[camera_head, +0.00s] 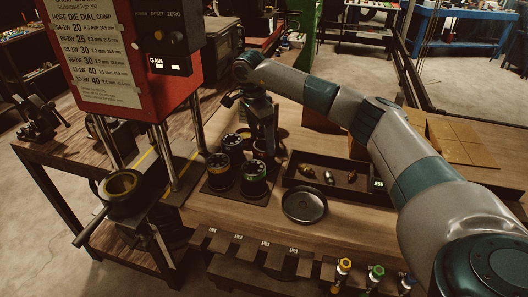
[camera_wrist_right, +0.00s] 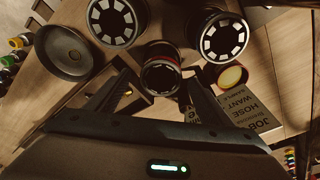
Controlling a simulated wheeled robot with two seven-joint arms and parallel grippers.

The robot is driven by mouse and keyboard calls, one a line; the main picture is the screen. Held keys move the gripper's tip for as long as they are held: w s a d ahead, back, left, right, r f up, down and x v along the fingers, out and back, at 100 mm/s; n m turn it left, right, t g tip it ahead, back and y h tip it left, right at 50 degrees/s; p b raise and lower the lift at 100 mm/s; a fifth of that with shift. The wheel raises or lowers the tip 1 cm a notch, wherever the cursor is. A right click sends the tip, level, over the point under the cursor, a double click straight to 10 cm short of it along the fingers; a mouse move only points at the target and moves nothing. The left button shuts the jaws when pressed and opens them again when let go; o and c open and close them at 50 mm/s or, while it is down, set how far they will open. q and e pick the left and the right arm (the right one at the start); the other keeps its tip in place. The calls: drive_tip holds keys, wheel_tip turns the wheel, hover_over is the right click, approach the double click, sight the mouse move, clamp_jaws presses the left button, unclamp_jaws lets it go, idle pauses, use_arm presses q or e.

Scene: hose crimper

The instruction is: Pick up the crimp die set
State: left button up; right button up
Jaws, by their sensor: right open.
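Several black cylindrical crimp dies with segmented tops stand upright on a dark mat in the head view. One (camera_head: 220,172) is at the front left, one (camera_head: 253,179) at the front right and one (camera_head: 232,145) behind. My right gripper (camera_head: 264,145) points down over the back right of this group and hides part of it. In the right wrist view, the open fingers of my right gripper (camera_wrist_right: 160,80) reach towards a die with a red band (camera_wrist_right: 160,70), which lies between their tips. Contact cannot be told. My left gripper is out of view.
A round black dish (camera_head: 304,205) sits in front of a dark tray (camera_head: 330,165) with small fittings. A red crimper machine (camera_head: 150,50) stands on the left. Colour-capped bottles (camera_head: 375,275) line the front edge. A printed card (camera_wrist_right: 245,110) lies beside the right finger.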

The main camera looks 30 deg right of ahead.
sight(266, 154)
drive_tip(key=shift+d+f, duration=0.15)
drive_tip(key=shift+f, duration=1.05)
drive_tip(key=shift+p, duration=0.4)
drive_tip(key=shift+d+f+p, duration=0.3)
drive_tip(key=shift+f+p, duration=0.55)
drive_tip(key=shift+p, duration=0.15)
drive_tip(key=f, duration=0.1)
drive_tip(key=f+p, duration=0.1)
drive_tip(key=shift+d+f, duration=0.25)
drive_tip(key=shift+f, duration=0.4)
drive_tip(key=shift+w, duration=0.15)
drive_tip(key=c, duration=1.6)
